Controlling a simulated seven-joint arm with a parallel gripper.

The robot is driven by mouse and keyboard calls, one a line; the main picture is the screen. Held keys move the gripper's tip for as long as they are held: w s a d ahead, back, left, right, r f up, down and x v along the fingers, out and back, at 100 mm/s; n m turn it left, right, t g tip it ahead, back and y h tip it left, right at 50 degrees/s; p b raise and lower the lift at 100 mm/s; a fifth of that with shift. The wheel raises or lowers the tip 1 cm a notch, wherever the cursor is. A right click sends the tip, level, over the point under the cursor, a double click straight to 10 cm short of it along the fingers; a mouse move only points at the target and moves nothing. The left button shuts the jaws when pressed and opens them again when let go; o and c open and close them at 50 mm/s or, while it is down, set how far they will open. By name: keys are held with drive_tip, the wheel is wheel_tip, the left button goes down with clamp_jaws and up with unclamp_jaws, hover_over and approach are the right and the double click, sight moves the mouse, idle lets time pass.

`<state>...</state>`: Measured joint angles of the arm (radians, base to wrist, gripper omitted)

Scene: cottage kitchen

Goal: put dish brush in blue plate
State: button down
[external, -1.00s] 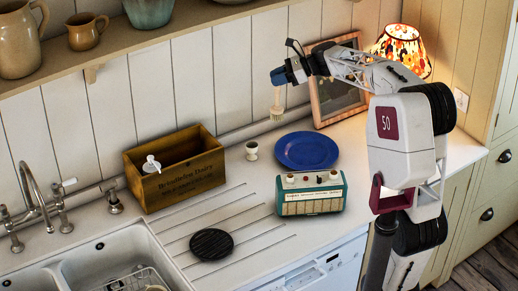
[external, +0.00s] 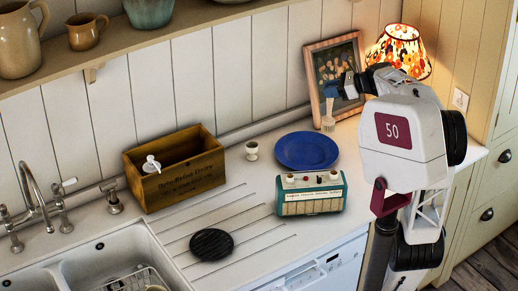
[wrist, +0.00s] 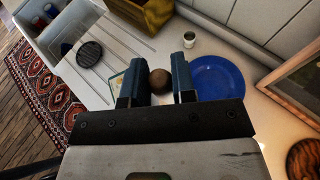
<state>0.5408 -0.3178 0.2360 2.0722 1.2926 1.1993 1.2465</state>
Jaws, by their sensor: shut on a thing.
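My gripper (external: 337,91) is shut on the dish brush (external: 328,116), which hangs bristles down in front of the picture frame. In the wrist view, the brush's round brown end (wrist: 158,80) shows between the blue fingers (wrist: 157,73). The blue plate (external: 307,151) lies flat on the counter and looks empty. The brush is above counter height, to the upper right of the plate in the external view. In the wrist view the plate (wrist: 218,78) is just right of the fingers.
A green radio (external: 312,195) stands in front of the plate, and a small pale cup (external: 252,151) stands left of it. A framed picture (external: 339,75) and a lit lamp (external: 402,50) are behind. A wooden crate (external: 175,170) and a black round trivet (external: 212,245) are farther left.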

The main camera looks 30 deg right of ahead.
sight(327, 132)
wheel_tip(327, 132, down, 17)
drive_tip(key=shift+w+f, duration=0.1)
drive_tip(key=shift+f, duration=0.1)
drive_tip(key=w+d, duration=0.2)
drive_tip(key=w, duration=0.5)
drive_tip(key=w+d+f, duration=0.1)
drive_tip(key=w, duration=0.7)
drive_tip(key=shift+w+d+f, duration=0.25)
drive_tip(key=shift+d, duration=0.15)
